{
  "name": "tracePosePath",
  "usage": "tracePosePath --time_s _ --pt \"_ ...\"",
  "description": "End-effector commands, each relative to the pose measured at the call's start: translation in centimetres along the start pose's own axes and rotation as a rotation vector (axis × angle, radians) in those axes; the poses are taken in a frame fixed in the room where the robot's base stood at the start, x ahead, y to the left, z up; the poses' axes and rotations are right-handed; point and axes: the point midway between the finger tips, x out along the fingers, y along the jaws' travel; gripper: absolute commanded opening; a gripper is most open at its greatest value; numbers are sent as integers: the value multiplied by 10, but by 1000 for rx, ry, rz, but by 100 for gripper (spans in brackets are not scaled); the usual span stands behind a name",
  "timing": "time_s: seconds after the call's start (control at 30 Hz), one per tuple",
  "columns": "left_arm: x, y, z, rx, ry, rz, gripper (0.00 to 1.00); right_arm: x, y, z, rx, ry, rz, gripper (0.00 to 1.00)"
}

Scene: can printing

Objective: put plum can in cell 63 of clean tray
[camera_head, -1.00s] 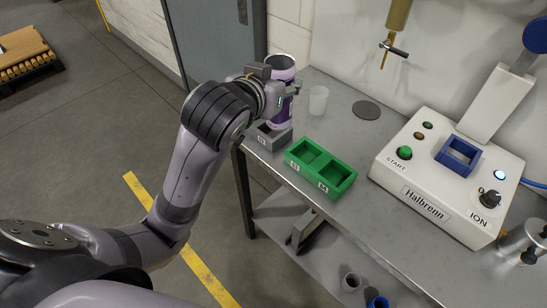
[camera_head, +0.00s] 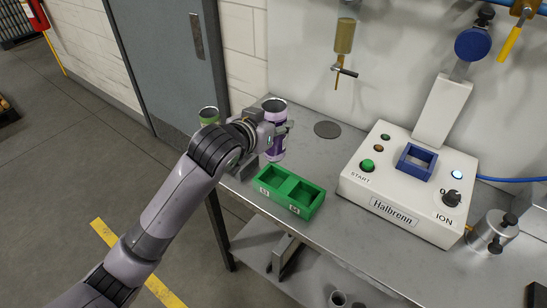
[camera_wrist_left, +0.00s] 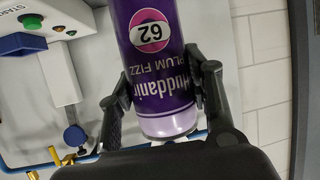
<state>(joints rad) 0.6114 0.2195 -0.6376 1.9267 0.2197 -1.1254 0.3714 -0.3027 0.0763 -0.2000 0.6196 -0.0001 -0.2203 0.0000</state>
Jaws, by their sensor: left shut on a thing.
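The purple plum can (camera_head: 277,146) is upright in my left gripper (camera_head: 274,136). In the left wrist view the can (camera_wrist_left: 155,60) reads "Plum Fizz" with a round 62 mark, and the gripper fingers (camera_wrist_left: 160,95) close on its two sides. The green two-cell tray (camera_head: 291,209) lies on the bench just in front of the can; both cells look empty. Its labels are too small to read surely. Whether the can is clear of the bench, I cannot tell. My right gripper is not in view.
A grey tray (camera_head: 248,168) sits left of the green one, partly behind my arm. The white Halbrenn machine (camera_head: 395,207) with a blue square holder (camera_head: 417,162) is to the right. A brass nozzle (camera_head: 344,38) hangs over a dark disc (camera_head: 327,130).

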Motion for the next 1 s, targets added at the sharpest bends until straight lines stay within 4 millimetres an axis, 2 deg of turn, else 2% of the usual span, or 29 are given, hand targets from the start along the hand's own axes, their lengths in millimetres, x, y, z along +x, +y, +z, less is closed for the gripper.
tracePosePath --time_s 0.03,0.2,0.47,0.63,0.73,1.0 --pt "6 0 15 -1 -9 -1 35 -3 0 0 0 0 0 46" --pt "20 0 49 -1 -5 -1 35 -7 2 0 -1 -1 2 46" --pt "30 0 72 0 -2 -2 35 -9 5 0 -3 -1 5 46" --pt "40 0 97 -1 -4 -1 35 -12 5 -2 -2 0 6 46" --pt "42 0 104 -1 -2 0 35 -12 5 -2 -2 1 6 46" --pt "43 0 105 0 0 0 35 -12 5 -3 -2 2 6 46"
